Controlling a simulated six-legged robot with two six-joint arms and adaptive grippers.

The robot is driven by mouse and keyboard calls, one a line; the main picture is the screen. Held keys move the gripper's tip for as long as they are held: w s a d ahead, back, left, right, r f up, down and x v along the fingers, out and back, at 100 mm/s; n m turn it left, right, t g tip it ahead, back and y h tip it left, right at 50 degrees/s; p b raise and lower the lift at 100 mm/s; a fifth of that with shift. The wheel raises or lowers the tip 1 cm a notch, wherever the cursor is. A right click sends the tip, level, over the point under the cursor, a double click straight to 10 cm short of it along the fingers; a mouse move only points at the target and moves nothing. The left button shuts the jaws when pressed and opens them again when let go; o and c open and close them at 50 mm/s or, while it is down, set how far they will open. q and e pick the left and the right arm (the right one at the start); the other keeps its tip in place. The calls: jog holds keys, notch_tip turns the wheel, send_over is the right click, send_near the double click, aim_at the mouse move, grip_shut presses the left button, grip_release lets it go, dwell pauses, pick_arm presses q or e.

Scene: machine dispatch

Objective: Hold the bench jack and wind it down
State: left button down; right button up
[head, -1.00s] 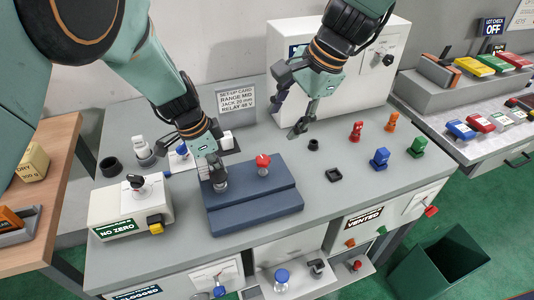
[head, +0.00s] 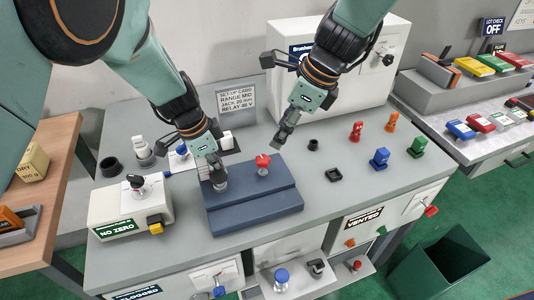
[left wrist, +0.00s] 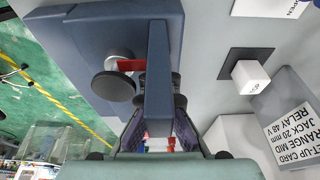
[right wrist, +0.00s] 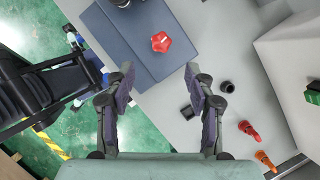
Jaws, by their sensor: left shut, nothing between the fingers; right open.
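The bench jack has a blue base (head: 255,212) on the grey bench, with a red star knob (head: 263,160) and a round grey metal part (head: 220,183). My left gripper (head: 215,178) is at the jack's left end; in the left wrist view its fingers lie along both sides of an upright blue-grey bar (left wrist: 158,80), and their contact with it is hidden. It is shut. My right gripper (head: 279,143) is open and empty, above and to the right of the knob. In the right wrist view the red knob (right wrist: 160,42) lies beyond the gap between its fingertips.
A set-up card (head: 237,101) stands behind the jack and reads JACK 20 mm. A "NO ZERO" box (head: 130,215) stands at the left. A black ring (head: 313,145), a black square socket (head: 334,175) and several coloured pieces are to the right. The bench's front edge is close to the jack.

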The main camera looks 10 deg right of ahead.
aim_at(264, 160)
jog(key=x, duration=0.9)
jog(key=shift+f, duration=0.3)
grip_shut()
